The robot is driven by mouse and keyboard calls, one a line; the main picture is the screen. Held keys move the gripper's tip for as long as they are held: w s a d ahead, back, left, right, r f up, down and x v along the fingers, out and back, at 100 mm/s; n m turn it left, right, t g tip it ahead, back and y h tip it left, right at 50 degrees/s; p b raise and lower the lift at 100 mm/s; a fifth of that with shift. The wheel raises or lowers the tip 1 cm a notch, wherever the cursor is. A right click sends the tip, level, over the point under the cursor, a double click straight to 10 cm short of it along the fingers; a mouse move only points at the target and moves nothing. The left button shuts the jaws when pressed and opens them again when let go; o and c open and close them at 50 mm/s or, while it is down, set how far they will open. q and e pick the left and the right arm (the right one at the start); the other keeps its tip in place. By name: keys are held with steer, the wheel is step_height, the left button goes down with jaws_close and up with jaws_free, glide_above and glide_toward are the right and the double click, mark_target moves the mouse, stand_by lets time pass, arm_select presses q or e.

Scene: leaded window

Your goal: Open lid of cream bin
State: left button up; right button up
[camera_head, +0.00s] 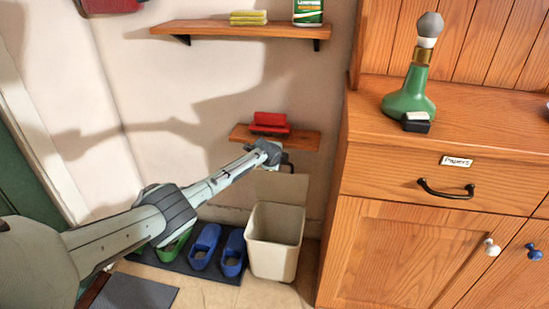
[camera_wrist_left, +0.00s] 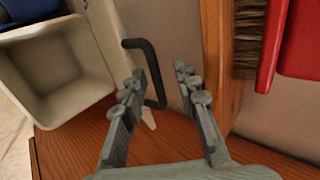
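The cream bin (camera_head: 273,250) stands on the floor beside the wooden cabinet, with its hollow inside showing. Its lid (camera_head: 283,188) stands raised, roughly upright, behind the opening. A dark handle (camera_head: 289,167) is on the lid near its top. My left gripper (camera_head: 270,150) is above the bin, close to the handle. In the left wrist view the bin (camera_wrist_left: 55,75) shows open at the left, and the handle (camera_wrist_left: 152,70) lies just beyond my two spread fingers (camera_wrist_left: 160,75). The fingers look empty; whether one touches the handle is unclear. My right gripper is not in view.
A small wooden shelf (camera_head: 305,139) with a red brush (camera_head: 270,123) is right by my left gripper. Blue shoes (camera_head: 205,246) sit on a dark mat left of the bin. The wooden cabinet (camera_head: 400,250) closes off the right side.

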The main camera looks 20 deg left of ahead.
arm_select(q)
steer(key=v, duration=0.9)
steer(key=shift+s+r, duration=0.2)
steer(key=shift+r, duration=0.1)
steer(key=shift+d, duration=0.1)
steer(key=s+d+f+n+g+h, duration=0.1)
steer(key=s+d+f+n, duration=0.25)
steer(key=s+f, duration=0.5)
steer(key=s+d+f+n+g+h, duration=0.1)
steer(key=s+d+f+n+g, duration=0.1)
steer(key=s+d+f, duration=0.6)
steer(key=s+a+f+n+g, duration=0.1)
steer(key=s+n, duration=0.1)
steer(key=s, duration=0.7)
steer(key=s+a+f+n+g, duration=0.1)
steer(key=s+a+n, duration=0.1)
steer(key=s, duration=0.7)
steer(key=s+a+f+n+g+y, duration=0.1)
steer(key=s+n, duration=0.3)
steer(key=s, duration=0.5)
steer(key=shift+s+a+f, duration=0.25)
steer(key=shift+a+f, duration=0.35)
steer(key=shift+a, duration=0.1)
